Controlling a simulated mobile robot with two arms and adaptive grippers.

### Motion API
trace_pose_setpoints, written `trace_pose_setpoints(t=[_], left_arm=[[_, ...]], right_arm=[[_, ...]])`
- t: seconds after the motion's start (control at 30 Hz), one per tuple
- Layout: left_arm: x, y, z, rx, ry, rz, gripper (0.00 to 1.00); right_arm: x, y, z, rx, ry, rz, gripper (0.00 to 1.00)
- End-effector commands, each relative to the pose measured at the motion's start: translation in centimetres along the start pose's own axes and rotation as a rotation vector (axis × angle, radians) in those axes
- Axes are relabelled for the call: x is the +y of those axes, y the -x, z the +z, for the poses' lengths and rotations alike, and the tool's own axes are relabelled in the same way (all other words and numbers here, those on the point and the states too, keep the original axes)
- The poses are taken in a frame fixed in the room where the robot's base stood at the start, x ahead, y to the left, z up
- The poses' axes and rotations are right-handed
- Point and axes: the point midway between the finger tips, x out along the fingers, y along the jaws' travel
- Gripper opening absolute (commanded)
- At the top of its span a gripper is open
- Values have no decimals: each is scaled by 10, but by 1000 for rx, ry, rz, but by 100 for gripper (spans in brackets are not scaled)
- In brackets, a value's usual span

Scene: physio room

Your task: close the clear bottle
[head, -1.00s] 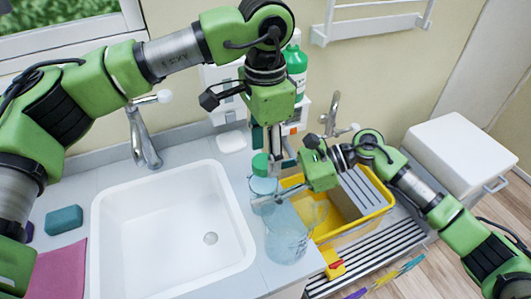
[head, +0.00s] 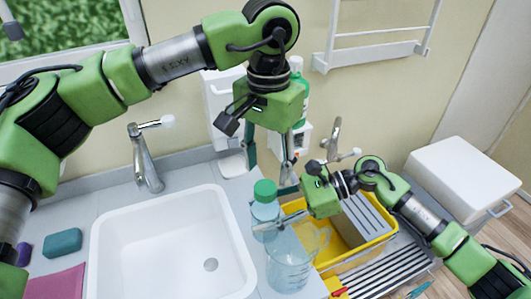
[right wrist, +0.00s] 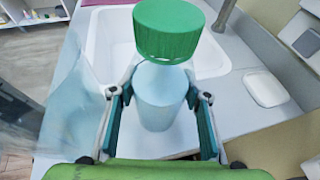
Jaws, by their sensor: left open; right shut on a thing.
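The clear bottle (head: 265,210) is light blue and see-through, and stands upright at the sink's right edge. The green cap (head: 264,190) sits on its top; whether it is screwed tight I cannot tell. In the right wrist view the cap (right wrist: 168,30) is over the bottle's top (right wrist: 160,95). My right gripper (head: 268,228) is shut on the bottle's body from the right; its fingers flank the bottle in the right wrist view (right wrist: 160,115). My left gripper (head: 270,172) is open and empty just above the cap, fingers pointing down and apart from it.
A clear jug (head: 289,265) stands close in front of the bottle. A yellow tub (head: 350,258) is to the right, by a ribbed drainer (head: 385,275). The white sink (head: 165,240) is empty. A tap (head: 145,160) and a green bottle (head: 303,105) stand behind.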

Motion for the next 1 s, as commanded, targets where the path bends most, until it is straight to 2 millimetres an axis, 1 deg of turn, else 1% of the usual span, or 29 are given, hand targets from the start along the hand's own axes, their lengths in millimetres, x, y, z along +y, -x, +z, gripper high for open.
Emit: trace_pose_setpoints(t=[0.1,1.0], left_arm=[[0,2,0,1,227,-1,46],[-1,17,2,2,2013,-5,46]], right_arm=[[0,0,0,0,0,0,0],[0,0,0,0,1,0,0]])
